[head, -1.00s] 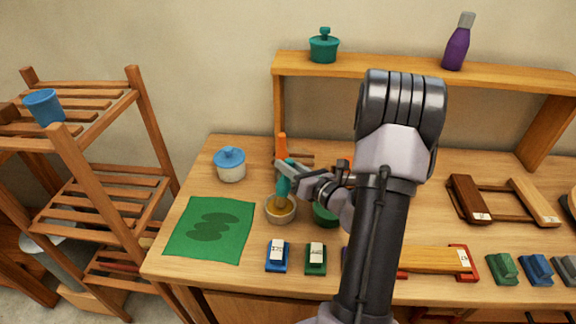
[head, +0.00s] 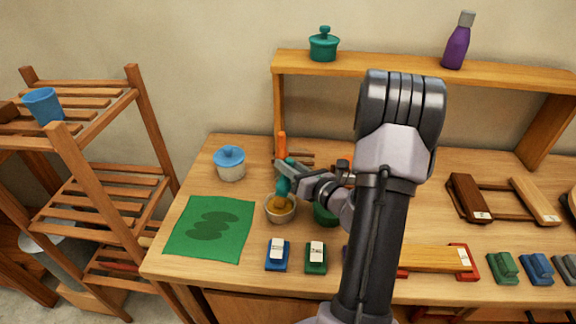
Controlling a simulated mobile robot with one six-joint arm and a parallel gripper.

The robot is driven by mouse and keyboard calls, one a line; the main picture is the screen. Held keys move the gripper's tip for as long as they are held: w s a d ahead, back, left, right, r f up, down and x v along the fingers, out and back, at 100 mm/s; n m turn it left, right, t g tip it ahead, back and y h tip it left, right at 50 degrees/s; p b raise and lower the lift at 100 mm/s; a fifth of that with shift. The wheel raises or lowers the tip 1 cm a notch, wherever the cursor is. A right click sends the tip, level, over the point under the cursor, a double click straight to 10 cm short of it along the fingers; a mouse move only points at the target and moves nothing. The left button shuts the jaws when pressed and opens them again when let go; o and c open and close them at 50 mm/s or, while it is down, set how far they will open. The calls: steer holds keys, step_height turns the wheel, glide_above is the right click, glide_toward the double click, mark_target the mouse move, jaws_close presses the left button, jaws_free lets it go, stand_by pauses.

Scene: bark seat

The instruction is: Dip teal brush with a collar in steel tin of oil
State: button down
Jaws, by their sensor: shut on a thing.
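The teal brush (head: 284,184) is held upright by my gripper (head: 284,170); its lower end is right over or inside the mouth of a small round tin (head: 281,213). The tin has a pale rim and yellowish oil inside. I cannot tell whether the bristles touch the oil. My gripper is shut on the brush, and its fingers hide part of the handle. A collar on the brush is too small to make out. An orange upright piece (head: 282,145) shows just above the fingers; I cannot tell whether it belongs to the brush.
A green cloth (head: 209,229) with dark patches lies at front left. A green round container (head: 325,214) is close right of the tin. Blue (head: 277,254) and green (head: 316,257) labelled blocks sit in front.

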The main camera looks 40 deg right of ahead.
steer(key=shift+f, duration=0.1)
step_height(320, 180, up, 7)
steer(key=p, duration=0.6)
stand_by(0.6)
